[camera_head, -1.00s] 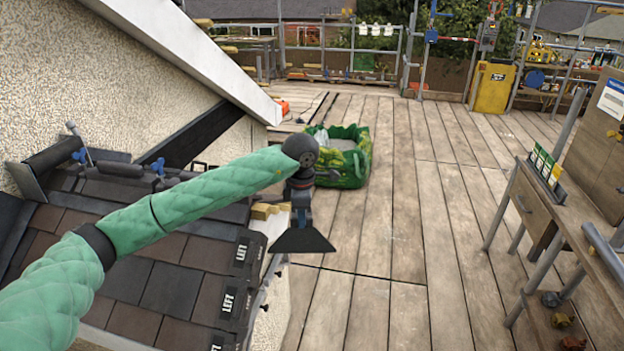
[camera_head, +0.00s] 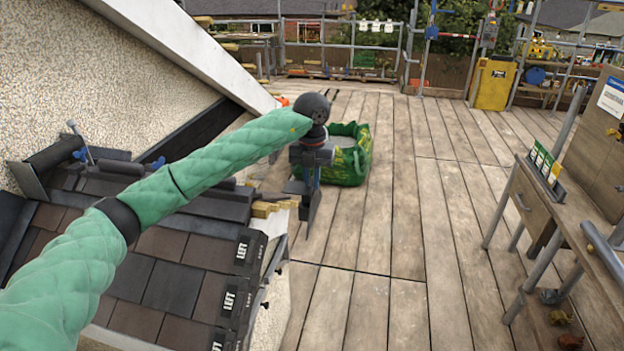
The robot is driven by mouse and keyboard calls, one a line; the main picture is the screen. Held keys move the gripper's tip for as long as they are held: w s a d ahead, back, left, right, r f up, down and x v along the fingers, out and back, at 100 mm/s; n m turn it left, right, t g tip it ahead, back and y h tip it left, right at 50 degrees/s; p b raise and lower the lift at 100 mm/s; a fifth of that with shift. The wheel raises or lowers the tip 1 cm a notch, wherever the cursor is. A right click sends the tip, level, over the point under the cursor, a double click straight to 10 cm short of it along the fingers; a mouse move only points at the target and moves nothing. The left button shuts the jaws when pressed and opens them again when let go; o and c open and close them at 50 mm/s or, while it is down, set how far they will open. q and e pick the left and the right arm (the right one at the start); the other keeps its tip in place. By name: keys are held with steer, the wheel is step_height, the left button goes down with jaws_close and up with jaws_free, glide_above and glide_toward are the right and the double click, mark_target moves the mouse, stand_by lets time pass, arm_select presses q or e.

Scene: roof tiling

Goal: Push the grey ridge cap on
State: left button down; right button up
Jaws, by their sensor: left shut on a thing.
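My left gripper (camera_head: 308,180) is shut on the grey ridge cap (camera_head: 311,211), which hangs below it. The cap shows as a narrow dark shape, seen nearly edge-on. It is in the air beside the right end of the small tiled roof (camera_head: 170,285). The roof's ridge has dark ridge tiles (camera_head: 205,200) along it, and pale timber ends (camera_head: 270,208) show at its right end. The cap looks apart from the timber ends, but the exact gap is hard to tell. My left arm hides part of the ridge. My right gripper is not in view.
A green bag (camera_head: 352,158) stands on the plank deck (camera_head: 400,240) behind the cap. A wooden workbench (camera_head: 560,215) stands at the right. A rough-cast wall (camera_head: 90,75) with a white sloping board rises at the left. The middle deck is clear.

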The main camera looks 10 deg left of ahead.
mark_target(286, 186)
arm_select(q)
steer(key=shift+a+f, duration=0.55)
steer(key=shift+a, duration=0.25)
steer(key=shift+w+a+f, duration=0.1)
steer(key=shift+a+f, duration=0.5)
steer(key=shift+a, duration=0.25)
steer(key=shift+a+f, duration=0.3)
steer(key=shift+a, duration=1.75)
steer(key=shift+w+a+b, duration=0.1)
steer(key=shift+a+b, duration=0.25)
steer(key=shift+a, duration=0.6)
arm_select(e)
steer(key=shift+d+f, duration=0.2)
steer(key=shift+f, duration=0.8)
arm_select(q)
steer(key=shift+a, duration=0.1)
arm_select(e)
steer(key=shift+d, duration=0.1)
